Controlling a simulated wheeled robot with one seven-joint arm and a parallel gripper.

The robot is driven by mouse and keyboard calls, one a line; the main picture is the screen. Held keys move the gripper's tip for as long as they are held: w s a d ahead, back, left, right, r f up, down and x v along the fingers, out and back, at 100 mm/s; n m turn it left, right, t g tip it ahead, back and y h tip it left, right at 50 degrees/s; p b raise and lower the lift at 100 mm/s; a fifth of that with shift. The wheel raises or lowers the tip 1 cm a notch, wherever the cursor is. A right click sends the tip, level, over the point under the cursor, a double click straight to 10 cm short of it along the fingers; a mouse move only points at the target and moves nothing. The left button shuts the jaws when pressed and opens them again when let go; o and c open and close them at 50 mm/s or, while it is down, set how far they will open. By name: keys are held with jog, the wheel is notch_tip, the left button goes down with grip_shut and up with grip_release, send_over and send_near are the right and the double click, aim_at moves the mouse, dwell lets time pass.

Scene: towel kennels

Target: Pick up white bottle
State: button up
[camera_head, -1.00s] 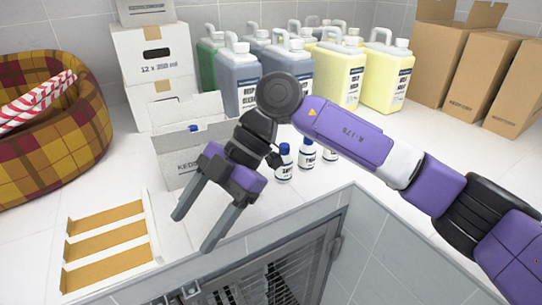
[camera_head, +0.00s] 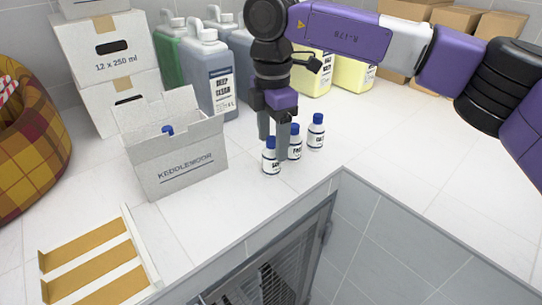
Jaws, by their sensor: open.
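Three small white bottles with blue caps stand upright in a row on the white counter: a front-left one (camera_head: 271,160), a middle one (camera_head: 295,146) and a back-right one (camera_head: 316,135). Each has a dark-lettered label. My gripper (camera_head: 272,138) points down just behind the front-left and middle bottles, its two grey fingers apart. The front-left bottle partly hides the finger ends, and I cannot tell whether a finger touches a bottle. No bottle is visibly held or lifted.
An open white carton (camera_head: 180,160) stands left of the bottles with a blue cap inside. Large jugs (camera_head: 210,75) stand behind. The counter edge (camera_head: 300,205) drops to a barred kennel (camera_head: 275,270). A plaid basket (camera_head: 30,140) is far left.

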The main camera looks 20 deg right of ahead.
jog(key=shift+a+f, duration=0.1)
jog(key=shift+f, duration=1.9)
grip_shut()
